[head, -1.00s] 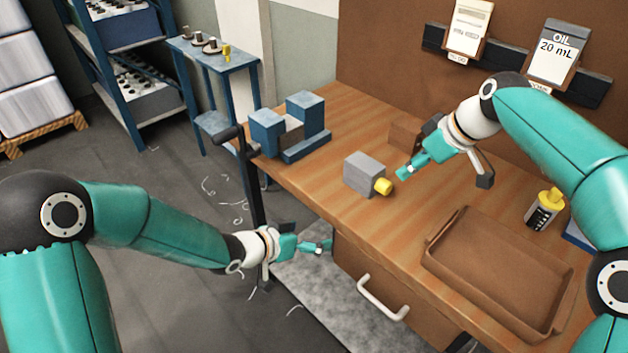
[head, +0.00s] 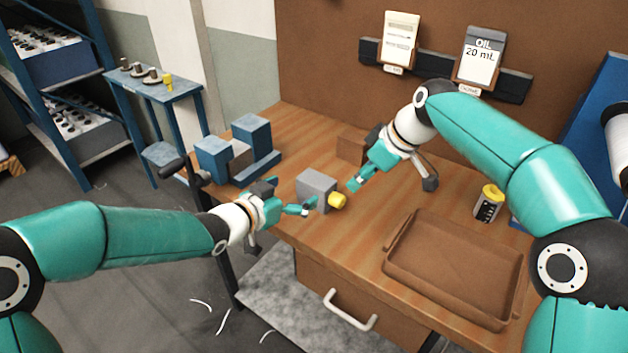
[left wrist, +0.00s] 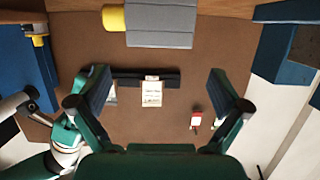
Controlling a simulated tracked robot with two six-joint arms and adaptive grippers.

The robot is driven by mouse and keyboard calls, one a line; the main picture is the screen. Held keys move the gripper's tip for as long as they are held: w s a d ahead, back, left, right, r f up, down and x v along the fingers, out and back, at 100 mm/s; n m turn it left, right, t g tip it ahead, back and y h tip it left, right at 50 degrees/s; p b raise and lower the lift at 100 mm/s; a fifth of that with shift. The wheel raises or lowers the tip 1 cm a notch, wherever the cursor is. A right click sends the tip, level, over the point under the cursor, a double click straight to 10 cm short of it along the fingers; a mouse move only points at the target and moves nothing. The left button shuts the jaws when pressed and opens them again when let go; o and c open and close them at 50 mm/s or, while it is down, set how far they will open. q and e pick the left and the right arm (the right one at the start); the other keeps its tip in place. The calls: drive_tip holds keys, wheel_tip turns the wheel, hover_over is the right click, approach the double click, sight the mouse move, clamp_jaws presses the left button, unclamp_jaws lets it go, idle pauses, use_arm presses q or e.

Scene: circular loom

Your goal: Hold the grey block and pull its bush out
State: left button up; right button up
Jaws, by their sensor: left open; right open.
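The grey block (head: 316,188) sits on the wooden workbench. Its yellow bush (head: 338,200) sticks out of the block's right face. In the left wrist view the block (left wrist: 160,22) is at the top, with the yellow bush (left wrist: 113,18) at its left end. My left gripper (head: 312,206) is open at the block's front left, and no grip on the block shows. In the left wrist view its two fingers (left wrist: 159,90) are wide apart with nothing between them. My right gripper (head: 354,186) is open just right of the bush, apart from it.
A brown tray (head: 455,315) lies at the bench's right front. A yellow-capped bottle (head: 487,204) stands behind it. A blue fixture (head: 213,160) is on the bench's left, with a vise handle at the edge. A small brown block (head: 351,147) lies behind the grey block.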

sight(312, 182)
use_arm(q)
drive_tip(key=x, duration=0.9)
drive_tip(key=shift+f, duration=0.1)
drive_tip(key=c, duration=1.3)
